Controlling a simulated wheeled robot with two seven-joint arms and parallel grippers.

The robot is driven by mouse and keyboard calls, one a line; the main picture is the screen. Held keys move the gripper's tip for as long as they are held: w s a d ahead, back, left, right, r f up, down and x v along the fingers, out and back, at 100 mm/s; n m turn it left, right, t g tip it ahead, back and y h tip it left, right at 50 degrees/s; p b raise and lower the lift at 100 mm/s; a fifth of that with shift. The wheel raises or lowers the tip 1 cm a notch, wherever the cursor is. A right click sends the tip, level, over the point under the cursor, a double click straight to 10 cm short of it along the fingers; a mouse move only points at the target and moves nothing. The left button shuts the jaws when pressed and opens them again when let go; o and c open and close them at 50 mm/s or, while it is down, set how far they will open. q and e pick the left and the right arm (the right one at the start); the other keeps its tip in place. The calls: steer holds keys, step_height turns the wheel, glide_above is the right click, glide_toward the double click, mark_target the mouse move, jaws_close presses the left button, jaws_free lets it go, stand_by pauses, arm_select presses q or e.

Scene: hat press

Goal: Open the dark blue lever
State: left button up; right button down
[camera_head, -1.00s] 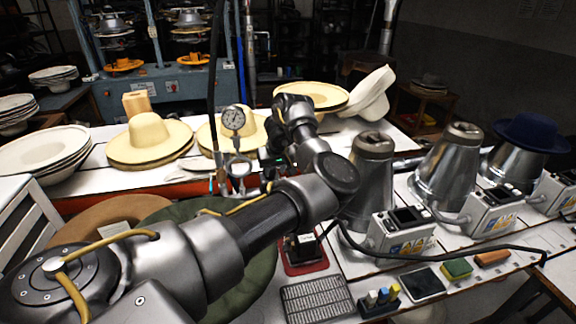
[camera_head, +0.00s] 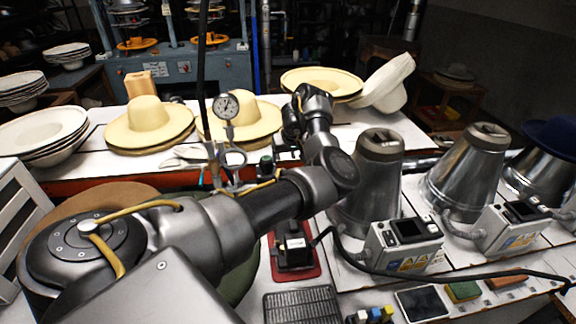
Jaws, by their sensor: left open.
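A pipe assembly with a round dial gauge (camera_head: 228,105) and a second, lower gauge (camera_head: 230,157) stands at the front edge of the white table. Small coloured handles hang beside the lower gauge; one bluish handle (camera_head: 215,177) may be the dark blue lever, but it is too small and dark to be sure. My left arm comes in from the left and bends back at the wrist. My left gripper (camera_head: 281,153) is open, just right of the lower gauge and partly hidden by my arm. Contact with any handle cannot be made out. My right gripper is out of view.
Straw hats (camera_head: 148,125) and stacked white hats (camera_head: 45,135) lie on the white table behind. Metal cones (camera_head: 375,185) and control boxes (camera_head: 403,245) fill the right. A red-based device (camera_head: 294,251) and a black cable lie in front. A dark hose hangs above the gauges.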

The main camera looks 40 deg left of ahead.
arm_select(q)
steer(key=w+x, duration=0.1)
steer(key=x, duration=0.6)
steer(key=shift+p, duration=0.35)
steer(key=shift+w+d+f, duration=0.1)
steer(key=shift+w+f, duration=0.05)
steer(key=shift+w, duration=0.2)
steer(key=shift+c, duration=0.5)
steer(key=shift+s, duration=0.2)
steer(key=c, duration=0.7)
steer(key=shift+w, duration=0.1)
steer(key=c, duration=0.5)
jaws_close()
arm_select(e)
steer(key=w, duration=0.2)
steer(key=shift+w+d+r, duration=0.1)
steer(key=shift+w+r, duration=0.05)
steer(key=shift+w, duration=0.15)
